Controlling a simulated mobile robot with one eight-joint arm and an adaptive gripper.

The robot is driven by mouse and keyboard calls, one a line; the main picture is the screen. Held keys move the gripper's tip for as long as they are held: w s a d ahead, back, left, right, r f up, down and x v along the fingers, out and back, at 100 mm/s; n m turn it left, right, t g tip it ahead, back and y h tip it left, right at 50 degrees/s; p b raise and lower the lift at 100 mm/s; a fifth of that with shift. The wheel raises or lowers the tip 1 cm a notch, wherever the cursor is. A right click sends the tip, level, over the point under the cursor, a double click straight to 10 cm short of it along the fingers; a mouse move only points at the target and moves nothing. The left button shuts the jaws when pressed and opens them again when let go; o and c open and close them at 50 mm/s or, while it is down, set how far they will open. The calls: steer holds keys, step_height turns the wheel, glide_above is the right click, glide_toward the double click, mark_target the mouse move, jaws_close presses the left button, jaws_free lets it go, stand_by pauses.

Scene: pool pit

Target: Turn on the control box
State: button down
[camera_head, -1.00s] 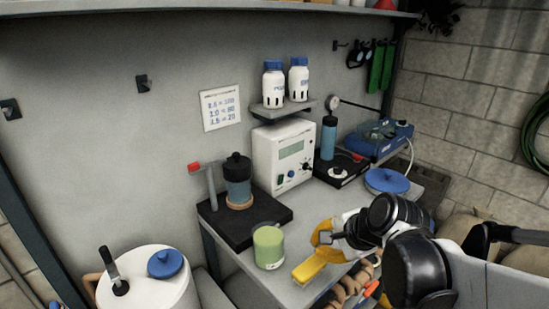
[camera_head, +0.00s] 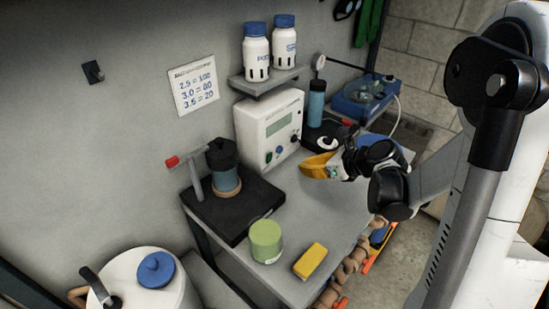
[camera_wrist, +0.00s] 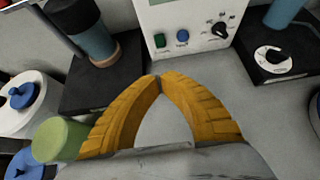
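The control box (camera_head: 268,128) is a white box with a display, standing at the back of the bench under a small shelf. In the wrist view its front panel (camera_wrist: 172,15) shows a green button (camera_wrist: 159,41), a blue button (camera_wrist: 182,37) and a black knob (camera_wrist: 219,29). The box's top is cut off there. My gripper (camera_head: 304,168) has yellow fingers and is just in front and to the right of the box, apart from it. In the wrist view its fingertips (camera_wrist: 160,77) meet, with nothing between them, and point toward the panel below the green button.
A black stand (camera_head: 247,208) with a blue-grey vessel is left of the box. A green container (camera_head: 265,241) and a yellow block (camera_head: 310,261) are at the bench front. A black device with a dial (camera_wrist: 274,56) is to the right. Two white bottles stand on the shelf (camera_head: 268,81).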

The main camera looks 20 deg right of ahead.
mark_target(269, 159)
steer(key=b+x, duration=0.3)
steer(key=x, duration=0.7)
steer(key=shift+w+a+f, duration=0.1)
steer(key=shift+w+f, duration=0.05)
steer(key=shift+f, duration=0.1)
steer(key=shift+w+a+r+b, duration=0.2)
steer(key=shift+w+a, duration=0.1)
steer(key=shift+w, duration=0.2)
steer(key=shift+w+a+r+b, duration=0.2)
steer(key=shift+w+a, duration=0.15)
steer(key=shift+w, duration=0.15)
steer(key=shift+w+a+r, duration=0.2)
steer(key=shift+w+a, duration=0.15)
steer(key=shift+w, duration=0.25)
steer(key=shift+w+a+r+g+h+p, duration=0.4)
steer(key=shift+r+g+p, duration=0.15)
steer(key=shift+p, duration=0.55)
steer(key=shift+f+g, duration=0.15)
steer(key=shift+g, duration=0.2)
steer(key=shift+f, duration=0.15)
steer(key=shift+d, duration=0.1)
